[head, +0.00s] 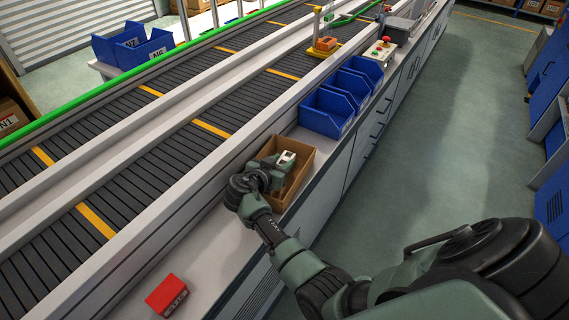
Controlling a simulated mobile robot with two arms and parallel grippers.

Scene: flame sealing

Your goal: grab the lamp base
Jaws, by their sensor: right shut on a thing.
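My right gripper (281,166) reaches in from the lower right and is over and partly inside an open cardboard box (299,179) on the side counter. It is shut on a small pale piece, the lamp base (287,157), which shows at the gripper's far end. The wrist and fingers hide most of the box's inside and much of the grip. I cannot tell whether the piece touches the box. My left gripper is not in view.
Several blue bins (327,112) stand on the counter just beyond the box. A red box (167,296) lies on the near counter. The conveyor (150,155) runs alongside at left. An orange item (326,43) sits farther up the line. The counter between red box and cardboard box is clear.

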